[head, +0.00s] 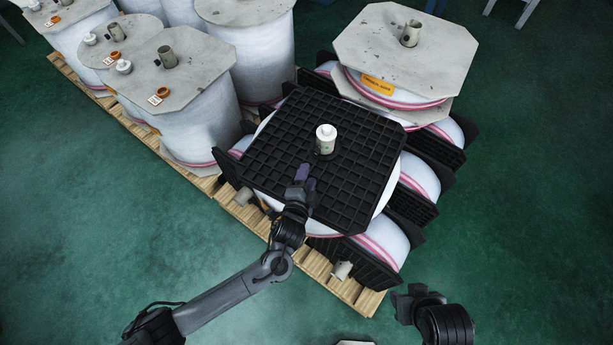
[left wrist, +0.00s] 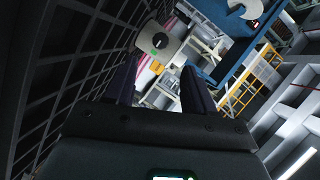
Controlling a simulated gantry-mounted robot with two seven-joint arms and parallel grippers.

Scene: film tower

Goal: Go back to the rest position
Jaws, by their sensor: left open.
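My left gripper (head: 305,178) is low over the black gridded end plate (head: 265,145) of the front film roll. It is open, with its purple fingers pointing toward the core stub (head: 325,147), which carries a white plug (head: 326,131). In the left wrist view the two fingers (left wrist: 160,80) stand apart with nothing between them. My right gripper (head: 407,302) is at the lower right over the floor. Its jaws are too dark to judge.
Wrapped rolls with grey octagonal end plates (head: 405,60) stand behind and to the left. More rolls lie stacked beneath the black plate, on a wooden pallet (head: 345,290). Core stubs (head: 342,270) stick out at the front. The green floor (head: 520,200) is clear at right.

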